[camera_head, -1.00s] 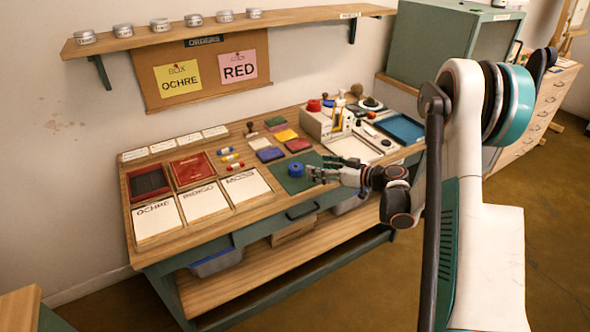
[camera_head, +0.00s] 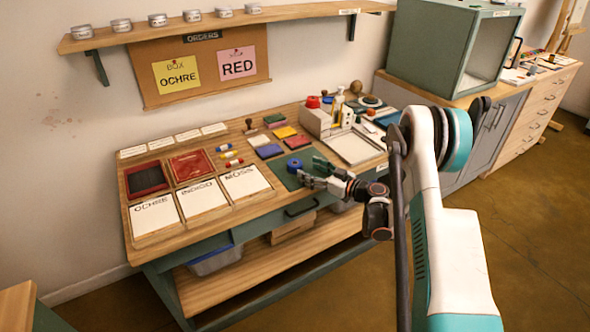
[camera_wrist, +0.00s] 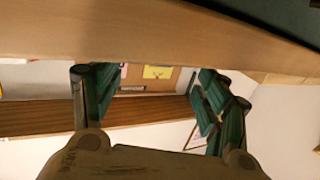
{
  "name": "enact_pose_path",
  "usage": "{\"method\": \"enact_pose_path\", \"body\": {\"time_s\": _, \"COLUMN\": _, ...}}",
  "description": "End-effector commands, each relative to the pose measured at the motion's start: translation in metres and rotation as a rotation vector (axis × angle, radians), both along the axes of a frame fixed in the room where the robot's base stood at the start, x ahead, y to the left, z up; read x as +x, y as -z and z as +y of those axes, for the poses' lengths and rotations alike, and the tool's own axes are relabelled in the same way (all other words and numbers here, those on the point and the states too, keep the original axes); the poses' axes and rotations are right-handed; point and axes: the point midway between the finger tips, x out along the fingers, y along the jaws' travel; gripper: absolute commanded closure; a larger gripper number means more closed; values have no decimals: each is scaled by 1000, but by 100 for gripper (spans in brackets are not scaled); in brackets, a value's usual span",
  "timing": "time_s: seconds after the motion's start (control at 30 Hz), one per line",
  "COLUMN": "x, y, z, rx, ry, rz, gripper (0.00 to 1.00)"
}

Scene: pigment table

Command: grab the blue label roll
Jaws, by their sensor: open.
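The blue label roll (camera_head: 294,165) is a small blue ring on the dark green mat (camera_head: 283,178) near the table's front edge in the head view. My gripper (camera_head: 311,173) is open, with its fingers pointing left, just right of the roll and close to it. I cannot tell from this view whether a finger touches the roll. In the wrist view my two green-padded fingers (camera_wrist: 155,95) stand wide apart with nothing held between them. The roll does not show in the wrist view.
Behind the mat lie coloured ink pads (camera_head: 269,151). Left are the paint trays (camera_head: 190,166) and label cards (camera_head: 244,182). Right stands a white caddy (camera_head: 318,122) with bottles beside a pale tray (camera_head: 354,148). A shelf (camera_head: 205,29) hangs above.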

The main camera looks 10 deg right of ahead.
Motion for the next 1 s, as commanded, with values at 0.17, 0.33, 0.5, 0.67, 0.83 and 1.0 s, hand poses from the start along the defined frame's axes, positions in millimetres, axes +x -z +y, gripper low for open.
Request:
{"method": "enact_pose_path", "body": {"time_s": 0.17, "x": 6, "y": 0, "z": 5, "rx": 0, "ry": 0, "rz": 0, "gripper": 31}}
{"method": "enact_pose_path", "body": {"time_s": 0.33, "x": 20, "y": 3, "z": 16, "rx": 0, "ry": -2, "rz": 0, "gripper": 31}}
{"method": "enact_pose_path", "body": {"time_s": 0.5, "x": 40, "y": 4, "z": 31, "rx": 0, "ry": -2, "rz": 0, "gripper": 31}}
{"method": "enact_pose_path", "body": {"time_s": 0.67, "x": 46, "y": 2, "z": 35, "rx": 0, "ry": 1, "rz": 0, "gripper": 31}}
{"method": "enact_pose_path", "body": {"time_s": 0.83, "x": 46, "y": 1, "z": 35, "rx": 0, "ry": 1, "rz": 0, "gripper": 38}}
{"method": "enact_pose_path", "body": {"time_s": 1.0, "x": 46, "y": 1, "z": 35, "rx": 0, "ry": 1, "rz": 0, "gripper": 77}}
